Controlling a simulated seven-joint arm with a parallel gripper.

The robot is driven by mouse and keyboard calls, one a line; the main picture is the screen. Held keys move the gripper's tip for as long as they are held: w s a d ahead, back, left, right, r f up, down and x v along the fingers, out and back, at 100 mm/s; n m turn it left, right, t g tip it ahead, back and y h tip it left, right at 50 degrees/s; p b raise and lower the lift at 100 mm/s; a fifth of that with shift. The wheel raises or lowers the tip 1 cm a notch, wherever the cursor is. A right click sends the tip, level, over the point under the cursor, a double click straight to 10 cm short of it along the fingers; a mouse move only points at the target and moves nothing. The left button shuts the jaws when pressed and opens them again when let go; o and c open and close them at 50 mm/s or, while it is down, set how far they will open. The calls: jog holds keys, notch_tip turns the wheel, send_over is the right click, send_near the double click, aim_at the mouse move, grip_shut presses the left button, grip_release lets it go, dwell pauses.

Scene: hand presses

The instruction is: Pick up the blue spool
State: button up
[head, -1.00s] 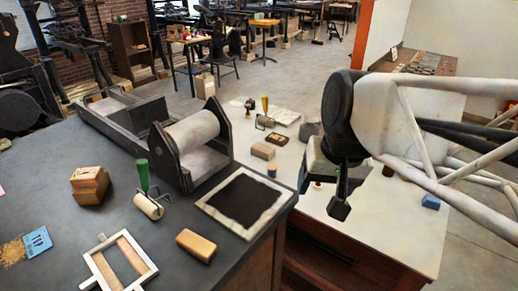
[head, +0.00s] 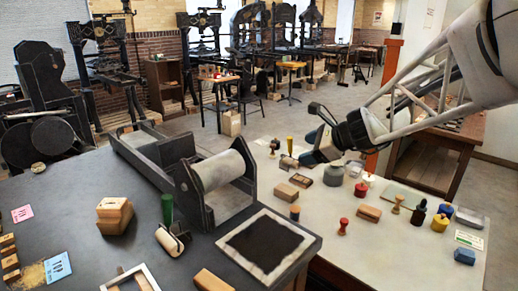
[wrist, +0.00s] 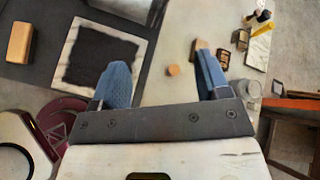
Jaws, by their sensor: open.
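The blue spool (head: 295,212) stands upright on the light table in the head view, a small dark-blue cylinder just right of the inked plate's corner. In the wrist view I see the spool's round tan top (wrist: 173,70) from above, in the gap between my fingers; its side is hidden. My gripper (head: 309,135) is open and empty, raised above the table in the head view. Its two blue-padded fingers also show in the wrist view (wrist: 163,62), spread apart with the spool below them.
A wooden block (head: 288,190) stands close to the spool; in the wrist view it is partly behind the right finger. The framed black plate (head: 230,240) lies left on the dark bench. A red stamp (head: 343,227) and several bottles stand to the right.

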jog(key=w+d+f+m+t, duration=0.1)
jog(key=w+d+m+t, duration=0.15)
jog(key=w+m, duration=0.2)
jog(key=w+d+f+m+t, duration=0.1)
jog(key=w+d+m, duration=0.2)
jog(key=w, duration=0.3)
send_near(295, 210)
jog(key=shift+w+a+f, duration=0.25)
jog(key=shift+w+f, duration=0.25)
jog(key=shift+w, duration=0.05)
jog(key=shift+w+a+f, duration=0.25)
jog(key=shift+w+f, duration=0.2)
jog(key=shift+w, duration=0.15)
jog(key=shift+x, duration=1.3)
jog(key=shift+x, duration=2.65)
